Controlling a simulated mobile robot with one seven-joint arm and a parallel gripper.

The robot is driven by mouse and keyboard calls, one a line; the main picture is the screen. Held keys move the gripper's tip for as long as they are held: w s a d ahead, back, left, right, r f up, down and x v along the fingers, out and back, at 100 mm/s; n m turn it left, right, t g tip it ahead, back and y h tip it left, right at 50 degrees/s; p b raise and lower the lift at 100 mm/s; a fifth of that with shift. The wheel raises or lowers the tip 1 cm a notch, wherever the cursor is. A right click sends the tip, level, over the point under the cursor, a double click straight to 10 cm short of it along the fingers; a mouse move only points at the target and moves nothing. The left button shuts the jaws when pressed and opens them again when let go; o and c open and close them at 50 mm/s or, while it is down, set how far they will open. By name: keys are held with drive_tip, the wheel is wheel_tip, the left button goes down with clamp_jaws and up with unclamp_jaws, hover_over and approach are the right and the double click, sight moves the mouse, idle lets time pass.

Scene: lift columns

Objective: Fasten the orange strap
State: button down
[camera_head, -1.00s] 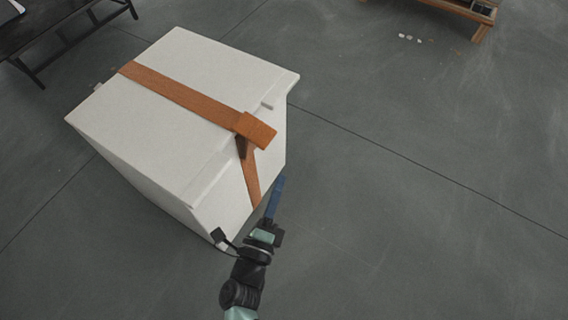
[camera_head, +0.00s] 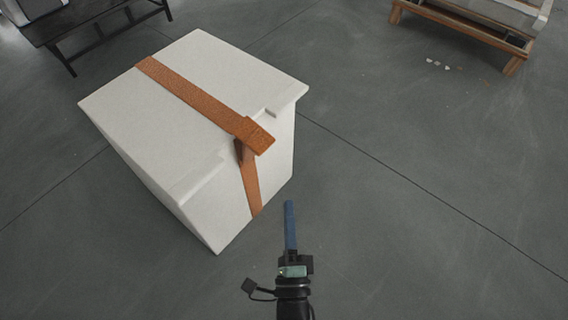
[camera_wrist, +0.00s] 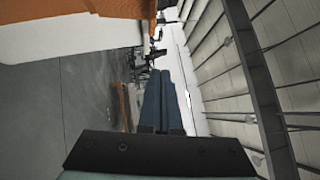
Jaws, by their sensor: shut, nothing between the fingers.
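An orange strap (camera_head: 195,90) runs across the lid of a white box (camera_head: 225,75). Its wider end flap (camera_head: 254,135) sticks out past the lid's front edge, over a dark brown piece (camera_head: 239,151). A lower orange strap length (camera_head: 250,185) goes down the box's front face. My gripper (camera_head: 289,204) is shut and empty, with blue fingers, in front of the box and apart from it. In the wrist view the shut fingers (camera_wrist: 161,73) point away from the camera, with orange strap (camera_wrist: 118,8) and the white box (camera_wrist: 40,38) at the upper left.
A dark bench (camera_head: 95,28) stands at the upper left and a wooden-framed bench (camera_head: 462,30) at the upper right. Small white bits (camera_head: 437,64) lie on the floor near it. The grey floor (camera_head: 420,200) right of the box is clear.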

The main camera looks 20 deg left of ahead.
drive_tip(key=f, duration=0.1)
drive_tip(key=b, duration=0.4)
approach(272, 144)
drive_tip(key=w+d, duration=0.2)
drive_tip(key=w, duration=0.2)
drive_tip(key=shift+n+g+y, duration=0.3)
drive_tip(key=shift+g+y, duration=0.1)
drive_tip(key=shift+w+a+r+b, duration=0.2)
drive_tip(key=shift+a+b, duration=0.25)
drive_tip(key=shift+a, duration=0.2)
drive_tip(key=shift+w+a+r+b, duration=0.25)
drive_tip(key=shift+a+b, duration=0.25)
drive_tip(key=shift+a, duration=0.15)
drive_tip(key=shift+w+a+r+b, duration=0.2)
drive_tip(key=shift+a+b, duration=0.25)
drive_tip(key=shift+a, duration=0.25)
